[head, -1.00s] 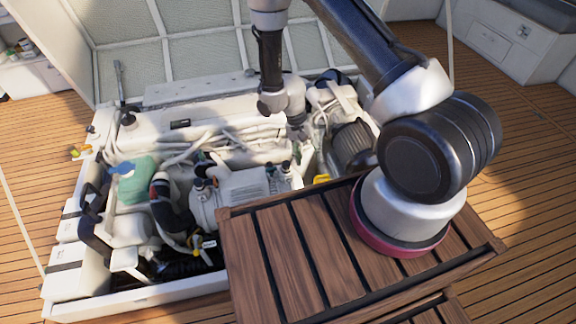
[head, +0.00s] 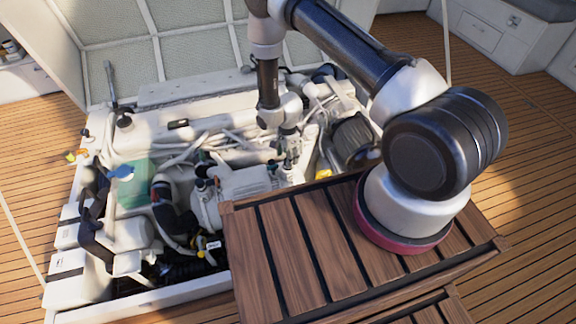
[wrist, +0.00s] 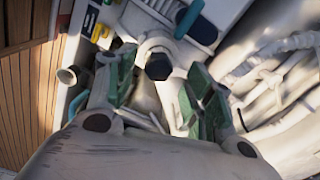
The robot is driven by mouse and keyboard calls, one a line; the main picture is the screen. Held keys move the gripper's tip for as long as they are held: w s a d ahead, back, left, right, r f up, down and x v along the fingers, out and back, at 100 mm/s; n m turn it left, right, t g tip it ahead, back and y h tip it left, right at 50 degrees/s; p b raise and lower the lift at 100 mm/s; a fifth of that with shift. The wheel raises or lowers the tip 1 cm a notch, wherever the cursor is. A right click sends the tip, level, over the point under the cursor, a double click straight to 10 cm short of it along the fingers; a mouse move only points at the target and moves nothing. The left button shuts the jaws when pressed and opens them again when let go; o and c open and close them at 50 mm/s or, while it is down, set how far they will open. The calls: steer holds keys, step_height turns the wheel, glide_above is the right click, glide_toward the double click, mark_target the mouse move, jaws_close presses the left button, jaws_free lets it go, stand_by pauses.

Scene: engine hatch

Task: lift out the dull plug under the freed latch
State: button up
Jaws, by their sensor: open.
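My gripper (head: 285,150) hangs over the right half of the engine, fingers pointing down. In the wrist view my gripper (wrist: 160,92) is open, its two green-padded fingers apart with nothing held between them. A dark six-sided plug head (wrist: 158,66) shows in the gap between the fingertips, within a pale rounded fitting (wrist: 152,42). It looks dull black and seems to lie a little beyond the pads; I cannot tell whether either pad touches it. I cannot make out a latch clearly. In the head view the plug is not distinguishable near the gripper.
White hoses (wrist: 275,85) run close on the right in the wrist view. A teal-capped part (wrist: 188,18) stands beyond the plug. A green tank (head: 133,185) and black hose (head: 172,205) fill the bay's left. The slatted wooden step (head: 290,250) borders the bay in front.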

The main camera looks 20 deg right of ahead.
step_height(320, 180, down, 4)
steer(key=shift+s+r, duration=0.1)
steer(key=shift+r, duration=0.15)
jaws_close()
steer(key=shift+r, duration=0.1)
